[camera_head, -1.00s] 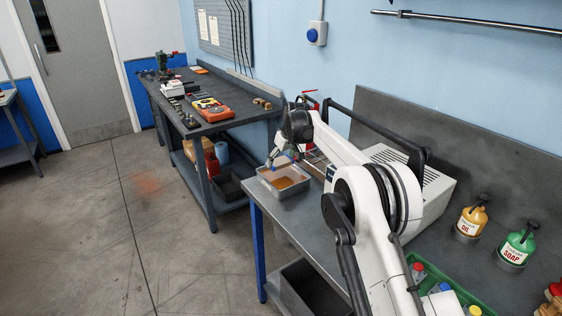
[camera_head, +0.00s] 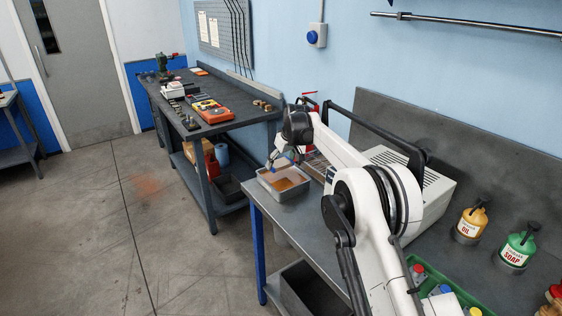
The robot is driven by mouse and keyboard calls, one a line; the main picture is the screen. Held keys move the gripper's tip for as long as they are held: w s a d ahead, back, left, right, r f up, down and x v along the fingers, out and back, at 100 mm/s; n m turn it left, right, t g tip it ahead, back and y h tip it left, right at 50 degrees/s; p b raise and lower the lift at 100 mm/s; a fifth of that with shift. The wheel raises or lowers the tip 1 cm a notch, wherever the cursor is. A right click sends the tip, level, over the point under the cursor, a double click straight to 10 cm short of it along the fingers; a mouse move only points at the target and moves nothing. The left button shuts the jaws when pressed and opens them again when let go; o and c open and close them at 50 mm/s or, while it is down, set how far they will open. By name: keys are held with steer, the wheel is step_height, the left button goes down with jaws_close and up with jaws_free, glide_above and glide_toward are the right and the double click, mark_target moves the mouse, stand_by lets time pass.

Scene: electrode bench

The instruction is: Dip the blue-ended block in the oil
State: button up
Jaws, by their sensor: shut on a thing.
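A shallow grey metal tray (camera_head: 282,196) holding amber oil (camera_head: 286,184) stands at the near-left corner of the steel bench. My gripper (camera_head: 279,161) is over the back part of the tray, at the end of my white arm. It is shut on the block, of which only a small patch of blue (camera_head: 287,156) shows at the jaws. The rest of the block is too small and covered to make out. I cannot tell whether its lower end touches the oil.
A white vented unit (camera_head: 420,178) stands behind my arm on the bench (camera_head: 290,222). An orange oil bottle (camera_head: 472,220) and a green soap bottle (camera_head: 517,245) stand at the right. A green crate (camera_head: 462,291) of bottles is in front. A dark workbench (camera_head: 235,92) with tools stands beyond.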

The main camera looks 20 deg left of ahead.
steer(key=shift+r, duration=0.2)
steer(key=shift+r+p, duration=1)
steer(key=shift+r, duration=1.4)
